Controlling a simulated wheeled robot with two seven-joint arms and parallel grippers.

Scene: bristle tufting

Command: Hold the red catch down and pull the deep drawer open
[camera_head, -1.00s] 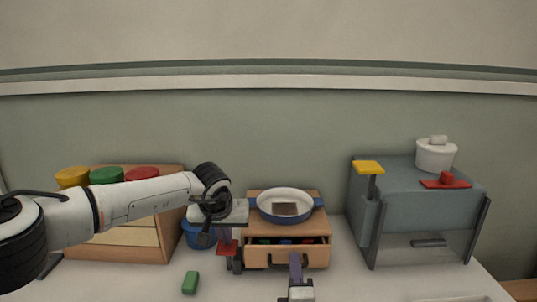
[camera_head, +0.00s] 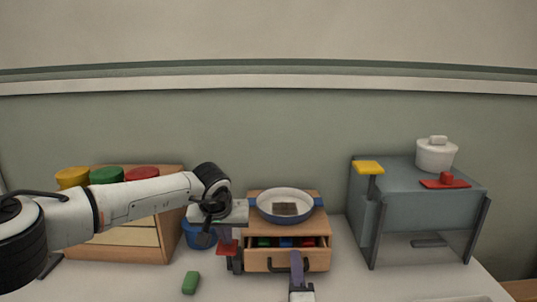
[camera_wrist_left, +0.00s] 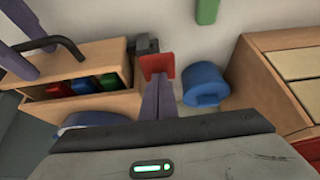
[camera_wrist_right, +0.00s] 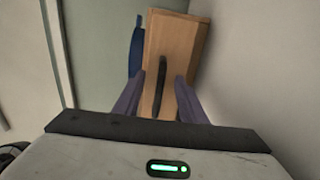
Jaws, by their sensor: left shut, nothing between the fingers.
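The wooden drawer box (camera_head: 262,197) has its deep drawer (camera_head: 262,263) standing partly open, with green, blue and red pieces inside. Its dark arched handle (camera_wrist_right: 161,85) is between my right gripper's fingers (camera_wrist_right: 160,80). The fingers are apart, with a gap visible on each side of the handle. My right gripper also shows in front of the drawer in the head view (camera_head: 297,262). The red catch (camera_wrist_left: 157,66) is beside the box. My left gripper (camera_wrist_left: 158,84) is shut and empty, its fingertips at the catch; exact contact is hard to tell.
A blue-rimmed pan (camera_head: 268,210) rests on the box. A blue round container (camera_wrist_left: 203,86) stands beside the catch. A green block (camera_head: 190,283) lies in front. A wooden cabinet (camera_head: 170,240) stands left and a grey stand (camera_head: 415,215) right.

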